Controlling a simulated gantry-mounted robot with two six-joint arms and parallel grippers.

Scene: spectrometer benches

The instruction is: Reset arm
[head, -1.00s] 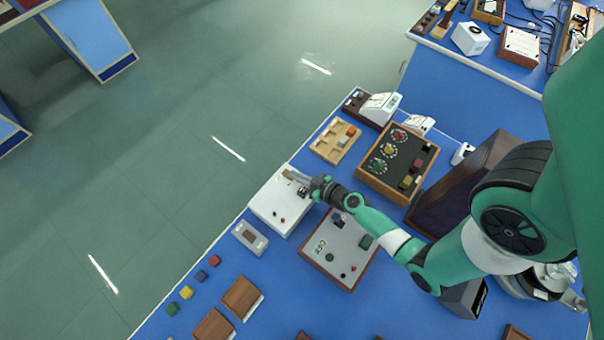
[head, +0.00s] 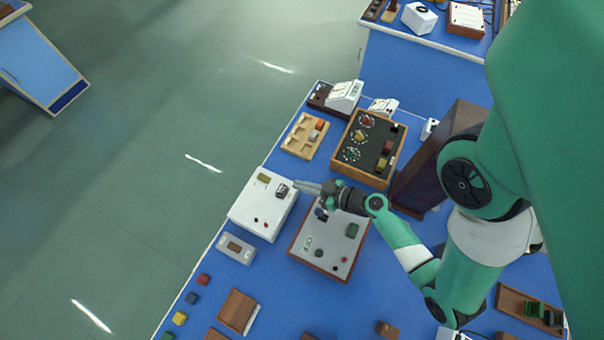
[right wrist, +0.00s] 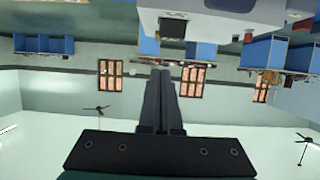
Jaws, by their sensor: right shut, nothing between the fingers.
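My right gripper (head: 308,188) is shut and empty. In the head view its fingers point left, over the gap between a white box (head: 250,217) and a white-topped panel (head: 310,245) with a wooden rim. Its height above them is hard to tell. In the right wrist view the shut fingers (right wrist: 160,95) point away from the camera, and the room behind appears upside down. My right arm reaches in from the right. My left gripper is not in view.
A dial box (head: 375,130) and a wooden tray (head: 306,130) stand behind the gripper. A tall dark wooden box (head: 440,150) is close to my arm. Small coloured blocks, including a red one (head: 203,279), line the bench's left edge. Open floor (head: 130,180) lies left.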

